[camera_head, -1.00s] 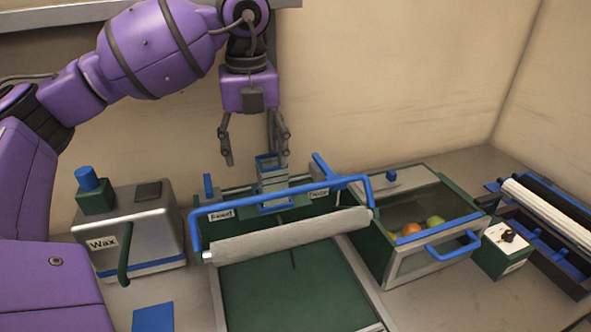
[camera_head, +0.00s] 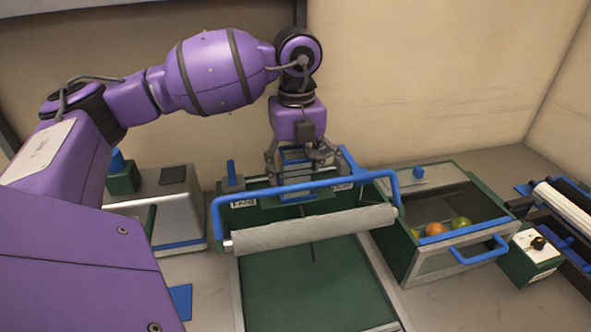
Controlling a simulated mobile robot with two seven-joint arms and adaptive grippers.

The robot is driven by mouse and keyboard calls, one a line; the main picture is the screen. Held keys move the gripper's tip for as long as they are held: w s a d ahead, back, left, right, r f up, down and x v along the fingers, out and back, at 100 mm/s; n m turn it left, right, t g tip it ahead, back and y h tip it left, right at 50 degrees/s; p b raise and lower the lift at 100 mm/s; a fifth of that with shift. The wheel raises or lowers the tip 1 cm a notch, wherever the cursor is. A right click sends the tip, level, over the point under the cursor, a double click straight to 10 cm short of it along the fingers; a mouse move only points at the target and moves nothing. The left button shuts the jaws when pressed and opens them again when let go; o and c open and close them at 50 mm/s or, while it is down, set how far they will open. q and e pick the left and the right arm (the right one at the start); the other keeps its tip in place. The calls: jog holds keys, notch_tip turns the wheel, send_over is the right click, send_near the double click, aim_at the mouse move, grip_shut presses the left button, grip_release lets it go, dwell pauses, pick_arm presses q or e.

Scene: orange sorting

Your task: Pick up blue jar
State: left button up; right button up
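A grey, blue-rimmed open-topped container (camera_head: 296,186) stands at the back of the green roller tray, between its two label plates; it is the nearest match to a blue jar, though I cannot tell for sure. My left gripper (camera_head: 300,162) points down over it. Its fingers are spread, one on each side of the container's upper part; I see no clear grip on it. The blue handle bar hides part of the container's lower end. My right gripper is not in view.
The green tray (camera_head: 290,285) carries a blue handle (camera_head: 215,215) and a grey roller (camera_head: 312,229) in front of the container. A bin (camera_head: 418,262) with several fruits stands to the right. A grey wax box (camera_head: 180,205) stands left, partly behind my arm.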

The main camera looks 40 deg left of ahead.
pick_arm(q)
jog(key=shift+f, duration=0.55)
jog(key=shift+r, duration=0.1)
jog(key=c, duration=1.3)
